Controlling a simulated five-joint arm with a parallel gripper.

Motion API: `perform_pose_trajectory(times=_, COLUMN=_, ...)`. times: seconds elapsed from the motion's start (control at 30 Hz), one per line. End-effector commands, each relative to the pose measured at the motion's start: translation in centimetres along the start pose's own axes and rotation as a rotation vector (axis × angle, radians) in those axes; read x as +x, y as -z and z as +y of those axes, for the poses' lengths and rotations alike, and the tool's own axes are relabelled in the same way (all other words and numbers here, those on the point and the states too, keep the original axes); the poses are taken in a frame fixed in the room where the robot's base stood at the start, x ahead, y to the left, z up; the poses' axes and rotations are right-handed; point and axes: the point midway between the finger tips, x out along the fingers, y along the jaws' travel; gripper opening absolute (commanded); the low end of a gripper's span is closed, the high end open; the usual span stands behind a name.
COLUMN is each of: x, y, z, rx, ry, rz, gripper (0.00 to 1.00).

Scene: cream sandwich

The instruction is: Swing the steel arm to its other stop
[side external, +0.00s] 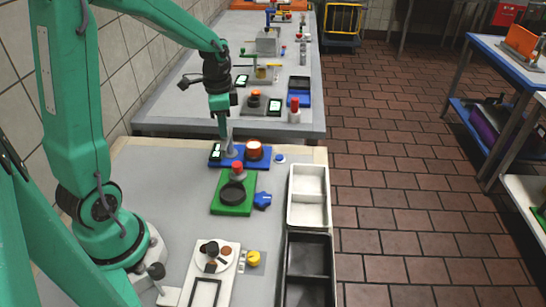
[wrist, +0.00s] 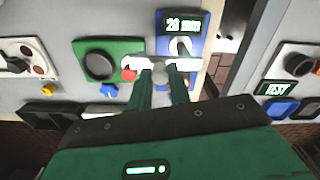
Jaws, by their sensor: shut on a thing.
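The steel arm (wrist: 190,65) is a pale metal bar with a rounded grip, running sideways at the fingertips in the wrist view. In the side view, the steel arm (side external: 231,151) shows as a small grey piece over the blue base (side external: 236,163). The blue base (wrist: 165,45) has a lit display reading about 20 mm in the wrist view. A red-topped round part (side external: 254,149) stands on its right side in the side view. My gripper (side external: 225,134) points down at the arm. In the wrist view my gripper (wrist: 160,77) has its fingers on either side of the grip, shut on it.
A blue knob (side external: 262,200), a white tray (side external: 308,196) and a black tray (side external: 307,268) lie right. A second table (side external: 180,112) with several devices stands behind.

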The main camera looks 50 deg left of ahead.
Motion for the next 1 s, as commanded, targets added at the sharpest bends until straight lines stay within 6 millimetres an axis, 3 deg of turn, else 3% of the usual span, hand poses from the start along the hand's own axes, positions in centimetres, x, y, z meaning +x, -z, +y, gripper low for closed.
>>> perform_pose_trajectory(times=0.07, x=-0.2, y=0.0, z=-0.1, rx=0.0, ry=0.003, rz=0.002, gripper=0.0)
perform_pose_trajectory(times=0.1, x=-0.2, y=0.0, z=-0.1, rx=0.0, ry=0.003, rz=0.002, gripper=0.27)
perform_pose_trajectory(times=0.2, x=-0.2, y=0.0, z=-0.1, rx=-0.001, ry=0.002, rz=0.002, gripper=0.41)
perform_pose_trajectory(times=0.63, x=-0.6, y=0.0, z=-0.1, rx=-0.002, ry=0.002, rz=0.002, gripper=0.41)
perform_pose_trajectory(times=1.0, x=-4.8, y=0.1, z=-0.1, rx=-0.002, ry=0.004, rz=0.004, gripper=0.41)
